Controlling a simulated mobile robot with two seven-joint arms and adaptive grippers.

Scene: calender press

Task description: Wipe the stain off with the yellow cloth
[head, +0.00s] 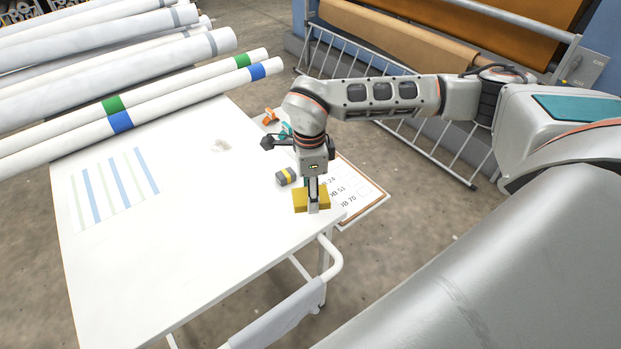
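The yellow cloth (299,202) is a folded block near the right edge of the white table (190,240). My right gripper (314,208) points down at the cloth, with a finger in front of it and cloth showing on both sides. The finger gap is hidden, so I cannot tell whether it grips the cloth. A faint greyish-beige stain (220,145) lies on the table's far part, left of and beyond the gripper. My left gripper is not in view.
A grey block with a yellow band (286,177) lies just beyond the cloth. A job board (362,192) is at the table's right side. White rolls (150,105) border the far left. Striped sample (115,190) lies left. The table's middle is clear.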

